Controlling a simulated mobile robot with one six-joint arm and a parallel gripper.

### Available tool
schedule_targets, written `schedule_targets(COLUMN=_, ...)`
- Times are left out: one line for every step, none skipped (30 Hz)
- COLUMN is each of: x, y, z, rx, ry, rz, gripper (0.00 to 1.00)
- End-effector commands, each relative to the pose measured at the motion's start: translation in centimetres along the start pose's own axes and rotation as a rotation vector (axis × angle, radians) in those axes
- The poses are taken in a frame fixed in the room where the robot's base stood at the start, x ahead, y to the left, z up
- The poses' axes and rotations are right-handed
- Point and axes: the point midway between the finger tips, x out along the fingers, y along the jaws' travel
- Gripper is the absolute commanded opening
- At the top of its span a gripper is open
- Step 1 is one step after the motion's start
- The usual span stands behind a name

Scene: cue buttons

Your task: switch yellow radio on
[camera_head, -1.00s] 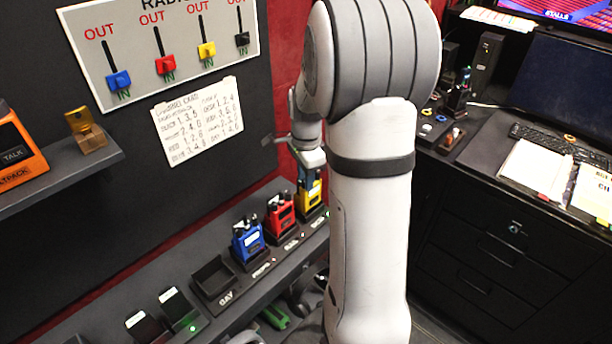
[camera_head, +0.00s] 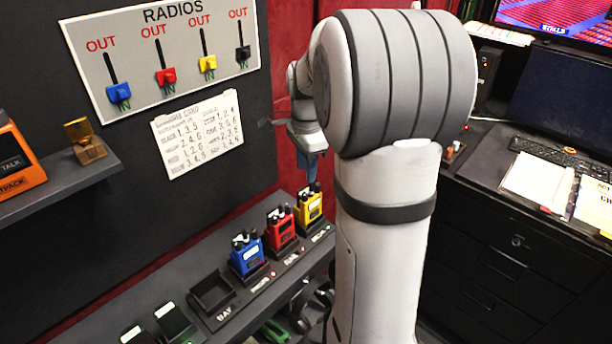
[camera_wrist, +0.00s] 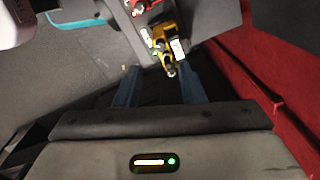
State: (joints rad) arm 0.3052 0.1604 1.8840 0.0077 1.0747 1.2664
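The yellow radio (camera_head: 309,204) stands upright in its slot at the far end of the charger shelf, with black knobs on top. My gripper (camera_head: 312,170) is just above it in the head view, partly behind my arm. In the wrist view the yellow radio (camera_wrist: 165,45) lies ahead of and roughly between the two blue fingers of my gripper (camera_wrist: 158,88). The fingers are apart, with nothing between their tips. The knob settings are too small to read.
The red radio (camera_head: 281,229) and blue radio (camera_head: 247,254) stand beside the yellow one. An empty bay (camera_head: 212,293) is nearer. The wall board (camera_head: 165,55) has coloured sliders, with a paper card (camera_head: 197,134) below. A desk (camera_head: 490,165) is at right.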

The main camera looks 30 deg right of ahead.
Motion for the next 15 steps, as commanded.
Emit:
schedule_targets(x=-0.09, y=0.01, z=0.00, rx=0.000, ry=0.000, rz=0.000, gripper=0.36)
schedule_targets(x=-0.11, y=0.02, z=0.00, rx=0.000, ry=0.000, rz=0.001, gripper=0.36)
schedule_targets(x=-0.12, y=0.02, z=0.00, rx=0.000, ry=0.000, rz=0.001, gripper=0.36)
schedule_targets(x=-0.12, y=0.02, z=0.00, rx=0.000, ry=0.000, rz=0.001, gripper=0.36)
schedule_targets(x=-0.11, y=0.02, z=0.00, rx=0.000, ry=0.000, rz=0.001, gripper=0.36)
schedule_targets(x=-0.11, y=0.02, z=0.01, rx=0.000, ry=0.000, rz=0.001, gripper=0.36)
schedule_targets(x=-0.11, y=0.02, z=0.01, rx=0.000, ry=0.000, rz=0.001, gripper=0.36)
schedule_targets(x=-0.10, y=0.01, z=0.00, rx=0.000, ry=0.000, rz=0.000, gripper=0.36)
schedule_targets(x=-0.06, y=0.01, z=0.01, rx=-0.006, ry=0.000, rz=0.000, gripper=0.36)
schedule_targets(x=-0.01, y=0.01, z=0.00, rx=-0.017, ry=0.000, rz=0.000, gripper=0.36)
schedule_targets(x=0.06, y=0.00, z=0.01, rx=-0.037, ry=-0.001, rz=0.000, gripper=0.36)
schedule_targets(x=0.17, y=-0.02, z=0.00, rx=-0.075, ry=-0.001, rz=0.000, gripper=0.36)
schedule_targets(x=0.25, y=-0.04, z=0.00, rx=-0.113, ry=-0.002, rz=0.000, gripper=0.36)
schedule_targets(x=0.33, y=-0.06, z=0.00, rx=-0.159, ry=-0.003, rz=-0.001, gripper=0.36)
schedule_targets(x=0.41, y=-0.07, z=0.01, rx=-0.230, ry=-0.005, rz=0.000, gripper=0.36)
